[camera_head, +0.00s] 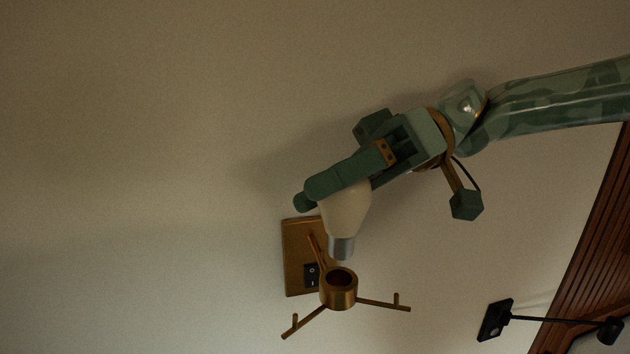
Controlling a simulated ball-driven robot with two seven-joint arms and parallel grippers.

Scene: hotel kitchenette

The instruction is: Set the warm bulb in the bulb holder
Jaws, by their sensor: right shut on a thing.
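The warm bulb (345,211) is cream-coloured with a silver metal base that points down. My right gripper (318,195) comes in from the right and is shut on the bulb's wide upper part, hiding some of it. The bulb is close to upright. The bulb holder (339,293) is a brass cup with an open top and thin arms, in front of a brass wall plate (293,277). In the picture the bulb's base is just above the cup's opening, with a small gap between them. My left gripper is not in view.
A black rocker switch (311,275) is on the brass plate. A black wall fixture with a thin arm (495,320) is at the lower right, near brown wood slats (598,235). The plain wall to the left is clear.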

